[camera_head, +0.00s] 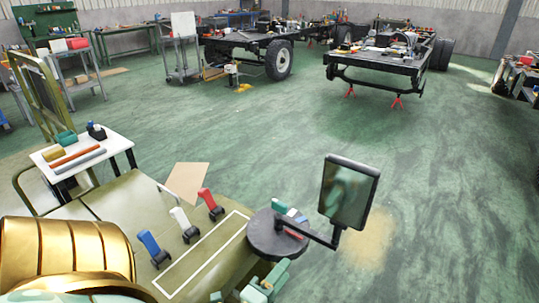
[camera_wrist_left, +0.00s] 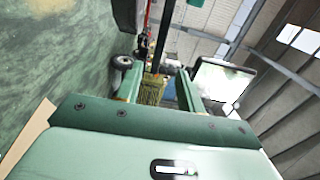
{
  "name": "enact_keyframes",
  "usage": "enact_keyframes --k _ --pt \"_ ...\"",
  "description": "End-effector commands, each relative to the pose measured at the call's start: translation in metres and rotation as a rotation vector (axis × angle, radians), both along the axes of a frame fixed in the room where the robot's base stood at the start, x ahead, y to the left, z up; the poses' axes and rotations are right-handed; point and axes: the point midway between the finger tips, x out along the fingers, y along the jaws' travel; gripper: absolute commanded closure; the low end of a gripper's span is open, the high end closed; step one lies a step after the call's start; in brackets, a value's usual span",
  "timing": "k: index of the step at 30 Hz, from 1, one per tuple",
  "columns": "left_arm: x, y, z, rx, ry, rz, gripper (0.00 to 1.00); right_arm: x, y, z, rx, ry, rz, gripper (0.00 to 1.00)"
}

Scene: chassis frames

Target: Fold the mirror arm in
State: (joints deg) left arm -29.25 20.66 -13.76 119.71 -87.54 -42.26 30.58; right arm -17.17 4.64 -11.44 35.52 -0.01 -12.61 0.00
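The mirror arm (camera_head: 308,234) is a thin dark bar. It runs from a round dark base (camera_head: 268,240) to the right and carries a dark-framed mirror (camera_head: 349,192) upright at its outer end, out over the floor. The base sits at the right edge of an olive panel (camera_head: 115,205). My left gripper (camera_head: 263,283) is mint green and lies just below the base in the head view, apart from the mirror. In the left wrist view its two fingers (camera_wrist_left: 158,85) stand apart with nothing clearly held between them. My right gripper is not in view.
Blue (camera_head: 152,247), white (camera_head: 184,224) and red (camera_head: 210,204) levers stand on the panel beside a white-outlined strip (camera_head: 205,255). A small white table (camera_head: 85,150) with tools is at the left. Vehicle chassis (camera_head: 385,65) stand at the back. The green floor (camera_head: 450,190) at the right is clear.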

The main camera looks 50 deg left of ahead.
Motion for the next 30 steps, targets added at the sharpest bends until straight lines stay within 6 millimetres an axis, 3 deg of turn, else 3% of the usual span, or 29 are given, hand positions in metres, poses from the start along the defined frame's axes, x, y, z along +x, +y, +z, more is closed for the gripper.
enact_keyframes --k 3,9,30 --pt "-0.024 -0.005 -0.002 0.0 0.004 -0.001 0.62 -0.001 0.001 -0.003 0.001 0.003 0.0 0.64" --pt "-0.044 -0.01 0.0 0.001 0.001 -0.001 0.62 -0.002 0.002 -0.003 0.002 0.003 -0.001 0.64" --pt "-0.046 -0.01 0.0 0.0 0.0 -0.001 0.62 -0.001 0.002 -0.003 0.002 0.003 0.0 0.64"
